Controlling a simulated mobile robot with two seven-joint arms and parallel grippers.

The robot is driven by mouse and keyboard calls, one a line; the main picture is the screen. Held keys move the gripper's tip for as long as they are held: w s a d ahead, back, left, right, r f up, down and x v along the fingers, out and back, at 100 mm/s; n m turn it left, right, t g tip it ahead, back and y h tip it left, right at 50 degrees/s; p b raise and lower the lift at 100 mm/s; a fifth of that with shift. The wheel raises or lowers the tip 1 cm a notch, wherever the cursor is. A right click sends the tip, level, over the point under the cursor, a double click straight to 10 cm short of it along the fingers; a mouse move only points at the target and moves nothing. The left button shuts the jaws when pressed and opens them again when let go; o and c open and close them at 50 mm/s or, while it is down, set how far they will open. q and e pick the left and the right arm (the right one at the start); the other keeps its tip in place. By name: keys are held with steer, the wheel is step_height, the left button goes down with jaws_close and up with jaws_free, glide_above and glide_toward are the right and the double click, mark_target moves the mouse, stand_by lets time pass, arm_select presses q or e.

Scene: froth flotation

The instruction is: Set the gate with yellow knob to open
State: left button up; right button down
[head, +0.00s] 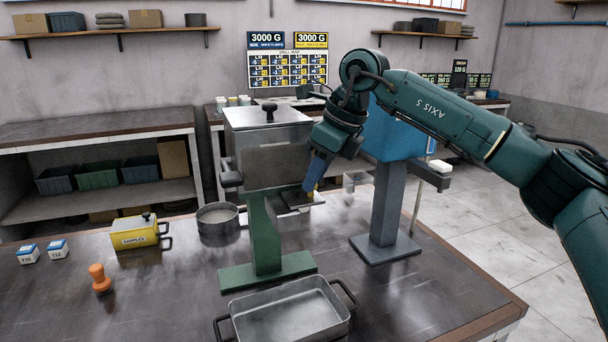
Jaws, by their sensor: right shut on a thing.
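A grey metal box (268,142) with a black-knobbed lid stands on a green pedestal (264,235). My right gripper (311,182) reaches down to the box's lower right front, with its blue fingers close together. It is shut on a small part there, which the fingers mostly hide. A small ledge with a yellowish patch (294,206) shows just below the fingertips. I cannot clearly see the yellow knob or tell the gate's position. My left gripper is not in view.
An empty metal tray (290,312) lies in front of the pedestal. A round pan (218,222), a yellow samples box (138,234) and an orange stamp-like object (99,279) stand to the left. A blue machine (392,130) on a grey stand is close on the right.

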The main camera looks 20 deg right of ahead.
steer(key=shift+d, duration=0.2)
steer(key=c, duration=1.3)
jaws_free()
steer(key=shift+d, duration=0.1)
steer(key=shift+o, duration=0.2)
steer(key=v, duration=1.3)
steer(key=shift+r+b, duration=0.15)
steer(key=shift+b, duration=0.15)
steer(key=shift+s, duration=0.1)
